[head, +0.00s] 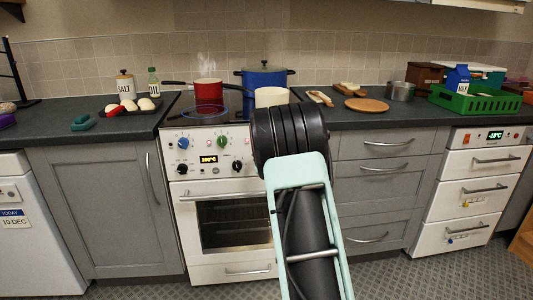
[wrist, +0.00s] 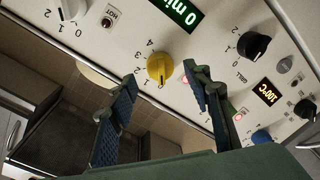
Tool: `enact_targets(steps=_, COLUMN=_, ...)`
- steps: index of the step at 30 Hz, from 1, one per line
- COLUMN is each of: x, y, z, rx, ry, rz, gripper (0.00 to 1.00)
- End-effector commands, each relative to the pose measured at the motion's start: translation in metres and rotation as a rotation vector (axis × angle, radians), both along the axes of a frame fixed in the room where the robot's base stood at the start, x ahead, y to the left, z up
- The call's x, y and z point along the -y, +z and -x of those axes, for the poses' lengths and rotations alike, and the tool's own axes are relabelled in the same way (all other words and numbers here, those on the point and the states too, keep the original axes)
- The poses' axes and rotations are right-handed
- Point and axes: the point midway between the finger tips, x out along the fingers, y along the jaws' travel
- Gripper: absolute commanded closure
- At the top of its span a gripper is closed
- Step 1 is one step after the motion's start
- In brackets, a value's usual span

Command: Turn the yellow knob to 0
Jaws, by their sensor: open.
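The yellow knob (wrist: 160,68) is on the white stove panel in the wrist view. The numbers 1 to 4 run up its left side in the picture. My gripper (wrist: 159,76) is open, with one finger on each side of the knob in the picture and nothing held. I cannot tell whether either finger touches the knob. In the head view my arm covers the right part of the stove panel and the yellow knob is hidden.
The stove panel also has black knobs (wrist: 253,45), a blue knob (head: 183,143), a green knob (head: 222,140) and a 100°C display (wrist: 267,92). A red pot (head: 208,93) and a blue pot (head: 264,82) stand on top. The oven door (head: 235,222) is below.

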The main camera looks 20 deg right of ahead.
Motion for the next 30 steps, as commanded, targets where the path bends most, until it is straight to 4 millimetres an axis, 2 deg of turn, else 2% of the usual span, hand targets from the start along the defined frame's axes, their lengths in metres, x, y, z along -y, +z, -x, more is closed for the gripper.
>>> enact_targets(steps=9, x=-0.013, y=0.003, z=0.055, rx=0.000, ry=0.000, rz=-0.002, gripper=0.55)
enact_targets(steps=15, x=-0.018, y=0.005, z=0.079, rx=0.000, ry=0.000, rz=0.000, gripper=0.55)
enact_targets(steps=21, x=-0.020, y=0.005, z=0.088, rx=0.000, ry=0.000, rz=0.000, gripper=0.55)
enact_targets(steps=30, x=-0.020, y=0.005, z=0.088, rx=0.001, ry=0.001, rz=0.000, gripper=0.55)
